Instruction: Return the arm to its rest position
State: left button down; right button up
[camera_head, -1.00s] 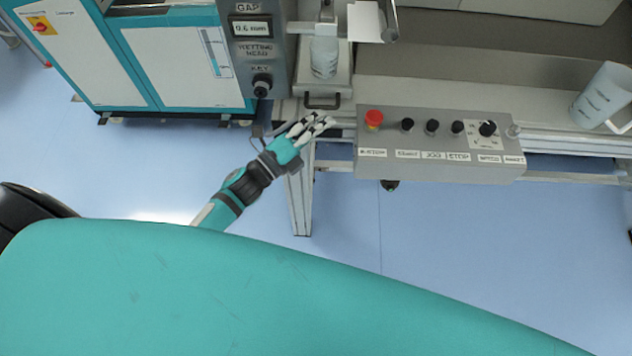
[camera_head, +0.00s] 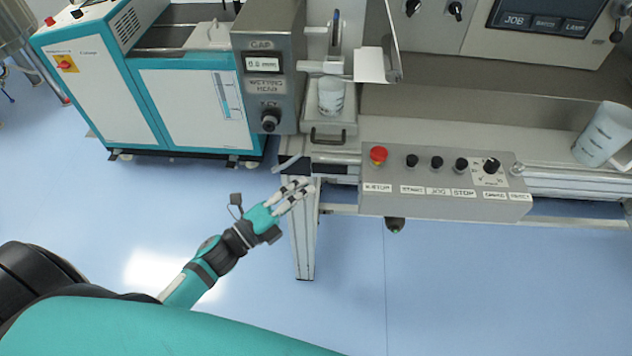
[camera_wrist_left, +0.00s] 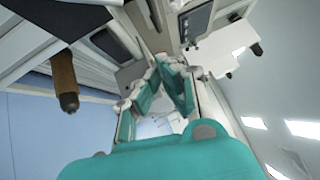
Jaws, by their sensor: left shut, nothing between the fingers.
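My left gripper (camera_head: 297,194) is in the head view, in front of the machine's left leg and below the bench edge. Its teal arm comes in from the lower left. The gripper is shut with nothing in it, and it looks clear of the machine. In the left wrist view its teal fingers (camera_wrist_left: 167,88) point at the machine, and the pictured tips converge. My right gripper does not show in either view.
The control panel (camera_head: 440,183) with a red stop button (camera_head: 378,155) juts out right of my gripper. A white-and-teal cabinet (camera_head: 190,108) stands back left. The blue floor in front is free.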

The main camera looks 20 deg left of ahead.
pick_arm(q)
jog(key=s+a+f+n+g+y, duration=0.2)
jog(key=s+a+f+n+y, duration=0.15)
jog(key=f, duration=0.55)
jog(key=s+a+f+n+g+y, duration=0.15)
jog(key=f+n, duration=0.35)
jog(key=f, duration=0.5)
jog(key=s+a+f+n+g+y, duration=0.1)
jog(key=s+a+f+n+y, duration=0.25)
jog(key=f, duration=0.55)
jog(key=s+d+f+n+g, duration=0.2)
jog(key=s+f+n+g, duration=0.3)
jog(key=s+f, duration=0.6)
jog(key=s+d+f+n+g+y, duration=0.1)
jog(key=s+f+n+g, duration=0.5)
jog(key=s+f, duration=0.5)
jog(key=s, duration=0.7)
jog(key=shift+d+f+b, duration=0.2)
jog(key=shift+d+b, duration=0.15)
jog(key=shift+d, duration=0.05)
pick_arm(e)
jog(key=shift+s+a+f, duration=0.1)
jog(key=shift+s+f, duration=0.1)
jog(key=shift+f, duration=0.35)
pick_arm(q)
jog(key=shift+g, duration=0.25)
